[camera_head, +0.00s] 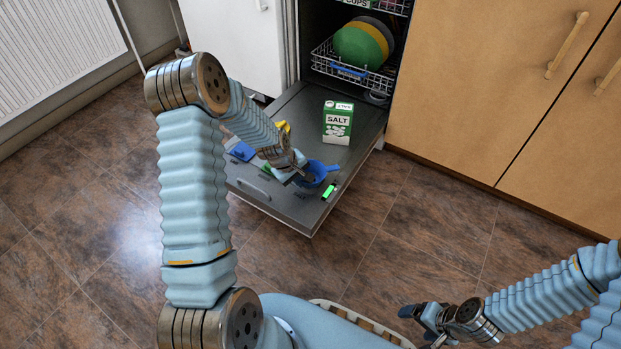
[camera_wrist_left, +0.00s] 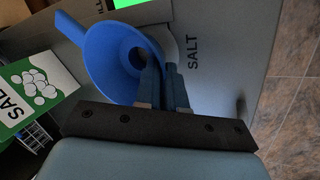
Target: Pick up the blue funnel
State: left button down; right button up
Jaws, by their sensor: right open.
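The blue funnel (camera_head: 318,174) is at the front part of the open dishwasher door, with its handle pointing right in the head view. In the left wrist view the funnel (camera_wrist_left: 108,52) shows its wide mouth and dark spout hole. My left gripper (camera_head: 303,176) is at the funnel's near side. In the wrist view its fingers (camera_wrist_left: 163,75) are close together, one inside the mouth and one outside, with the funnel wall between them. I cannot tell whether the funnel touches the door. My right gripper (camera_head: 420,322) is open and empty, low at the right, away from the door.
The lowered door (camera_head: 290,212) also carries a green salt box (camera_head: 338,122), a green-and-black item (camera_head: 328,191), a blue item (camera_head: 242,151) and a yellow item (camera_head: 284,127). A rack with plates (camera_head: 362,44) stands behind. Wooden cabinets (camera_head: 470,80) are at the right; floor in front is clear.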

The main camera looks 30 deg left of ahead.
dwell(0.4)
pick_arm(q)
jog(key=shift+r, duration=0.35)
notch_tip(320, 180, up, 2)
jog(key=shift+r+p, duration=0.2)
jog(key=shift+p, duration=0.2)
jog(key=s+r+p, duration=0.2)
jog(key=s+r, duration=0.8)
jog(key=s, duration=0.4)
jog(key=shift+d, duration=0.2)
